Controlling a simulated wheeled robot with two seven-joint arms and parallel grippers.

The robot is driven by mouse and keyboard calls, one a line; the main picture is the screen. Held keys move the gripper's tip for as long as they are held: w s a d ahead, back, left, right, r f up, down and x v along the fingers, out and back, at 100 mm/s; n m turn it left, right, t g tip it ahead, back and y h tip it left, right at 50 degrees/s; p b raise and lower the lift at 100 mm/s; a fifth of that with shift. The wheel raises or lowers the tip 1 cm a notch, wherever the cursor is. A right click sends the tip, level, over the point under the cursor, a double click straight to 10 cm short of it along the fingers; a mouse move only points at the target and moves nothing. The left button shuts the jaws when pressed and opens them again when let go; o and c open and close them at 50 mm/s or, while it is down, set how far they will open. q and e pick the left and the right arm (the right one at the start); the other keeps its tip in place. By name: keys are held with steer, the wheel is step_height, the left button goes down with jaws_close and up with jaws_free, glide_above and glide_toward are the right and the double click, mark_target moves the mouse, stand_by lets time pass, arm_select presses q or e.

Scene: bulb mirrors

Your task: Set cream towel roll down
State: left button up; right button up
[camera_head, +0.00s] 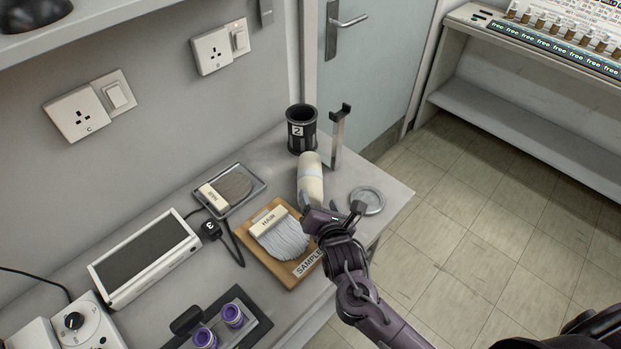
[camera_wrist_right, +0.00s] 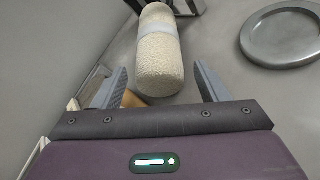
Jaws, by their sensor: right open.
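The cream towel roll (camera_head: 310,180) lies on the grey counter with a pale band around it. It also shows in the right wrist view (camera_wrist_right: 160,62), lying lengthwise ahead of my gripper. My right gripper (camera_head: 331,211) is at the near end of the roll. In the right wrist view its two fingers (camera_wrist_right: 162,88) are spread, with the roll's near end between or just beyond the fingertips and a gap on each side. The left gripper does not show.
A black cup marked 2 (camera_head: 301,129) and an upright metal post (camera_head: 338,130) stand behind the roll. A round metal dish (camera_head: 367,200) is right of it, near the counter edge. A wooden board (camera_head: 289,270) with a hair sample and a metal tray (camera_head: 252,181) lie left.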

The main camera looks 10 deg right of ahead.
mark_target(316, 200)
steer(key=shift+a+x, duration=0.15)
steer(key=shift+x, duration=1)
steer(key=shift+a+x, duration=0.1)
steer(key=shift+x, duration=1.1)
steer(key=shift+f, duration=0.15)
steer(key=c, duration=0.9)
